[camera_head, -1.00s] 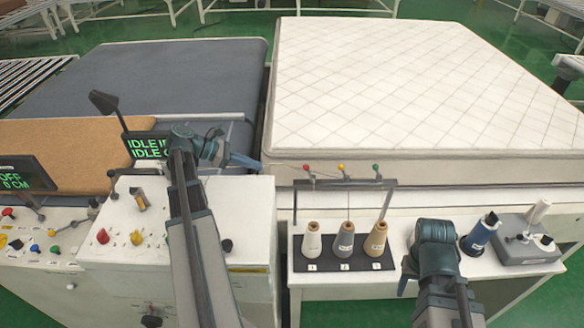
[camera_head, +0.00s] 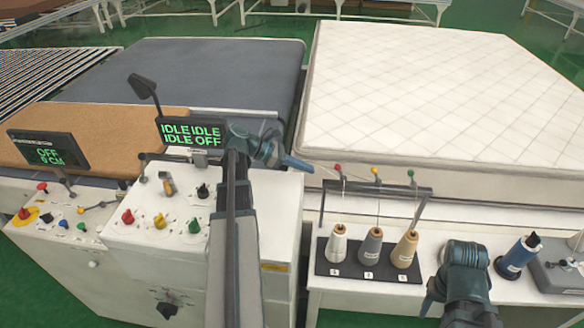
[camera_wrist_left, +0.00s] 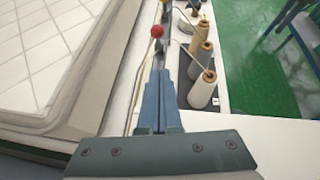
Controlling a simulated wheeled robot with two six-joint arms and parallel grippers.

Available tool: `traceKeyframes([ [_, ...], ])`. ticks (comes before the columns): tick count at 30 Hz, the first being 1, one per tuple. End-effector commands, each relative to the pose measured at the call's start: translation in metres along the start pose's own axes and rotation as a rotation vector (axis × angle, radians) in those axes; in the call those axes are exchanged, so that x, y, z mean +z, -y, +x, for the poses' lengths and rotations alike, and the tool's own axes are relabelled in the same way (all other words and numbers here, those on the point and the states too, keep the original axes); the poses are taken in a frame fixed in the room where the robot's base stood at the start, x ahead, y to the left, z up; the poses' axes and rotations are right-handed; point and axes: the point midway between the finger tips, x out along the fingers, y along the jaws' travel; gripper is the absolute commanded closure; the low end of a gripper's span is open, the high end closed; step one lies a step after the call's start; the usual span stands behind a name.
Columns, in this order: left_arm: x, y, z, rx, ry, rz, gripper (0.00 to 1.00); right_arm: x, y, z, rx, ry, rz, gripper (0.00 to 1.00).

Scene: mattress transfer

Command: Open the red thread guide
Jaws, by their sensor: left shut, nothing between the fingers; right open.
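The red thread guide is a small red ball (camera_head: 338,168) on a thin stem, leftmost of three coloured ones along the rail above the thread cones. My left gripper (camera_head: 310,168) is shut and empty, just left of the red ball with a small gap. In the left wrist view the red ball (camera_wrist_left: 157,31) is straight ahead of the shut fingertips (camera_wrist_left: 160,72), with a metal lever part below it. My right gripper (camera_head: 428,306) is low in front of the thread table; its fingers are mostly hidden by its own wrist.
A yellow guide ball (camera_head: 375,170) and a green one (camera_head: 410,173) stand further right. Several thread cones (camera_head: 371,255) stand on a black base under a grey frame (camera_head: 430,190). A white mattress (camera_head: 440,90) lies behind. A control panel (camera_head: 140,225) is at left.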

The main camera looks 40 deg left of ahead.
Motion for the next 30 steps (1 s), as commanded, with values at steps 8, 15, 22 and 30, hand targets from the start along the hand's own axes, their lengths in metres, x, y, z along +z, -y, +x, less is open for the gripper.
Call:
traceKeyframes([
  [8,0.02,0.001,0.035,-0.002,0.0,0.001,1.0,0.0,0.0,-0.001,0.0,0.0,-0.001,0.5],
  [15,0.029,0.0,0.045,-0.001,0.0,0.0,1.0,0.0,0.0,-0.003,0.0,0.0,0.001,0.5],
  [22,0.029,0.0,0.046,0.0,0.0,0.0,1.0,0.0,0.0,-0.003,0.0,0.0,0.001,0.5],
  [30,0.033,0.001,0.045,0.002,-0.017,0.002,1.0,0.001,-0.001,-0.01,0.0,0.0,0.002,0.5],
])
